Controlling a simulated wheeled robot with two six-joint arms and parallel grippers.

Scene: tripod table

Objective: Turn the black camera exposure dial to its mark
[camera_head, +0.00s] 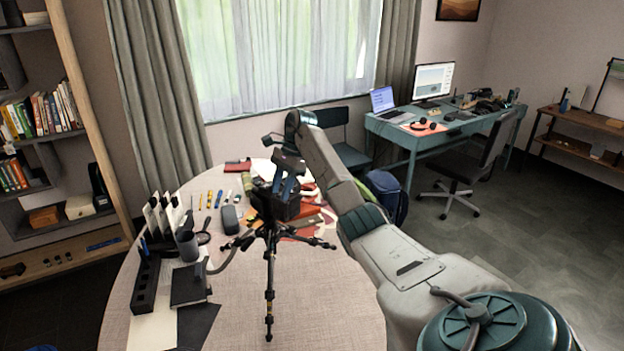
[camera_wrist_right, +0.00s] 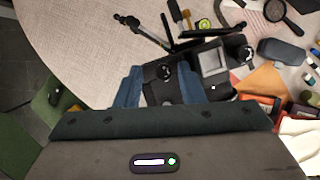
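The black camera (camera_head: 283,209) stands on a black tripod (camera_head: 269,262) on the round table. In the right wrist view the camera body (camera_wrist_right: 183,89) shows from above, with a grey screen (camera_wrist_right: 211,61). A round black dial (camera_wrist_right: 165,72) sits on its top. My right gripper (camera_head: 282,185) is over the camera, pointing down. In the wrist view its two blue fingers (camera_wrist_right: 162,83) are spread on either side of the dial, with a gap to it. The dial's mark is too small to make out. My left gripper is not in view.
The round table (camera_head: 320,300) also holds a black organizer (camera_head: 145,285), a dark grey cup (camera_head: 187,247) and several pens. A magnifying glass (camera_wrist_right: 279,12) and a dark case (camera_wrist_right: 281,51) lie near the camera. The table's front is mostly clear.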

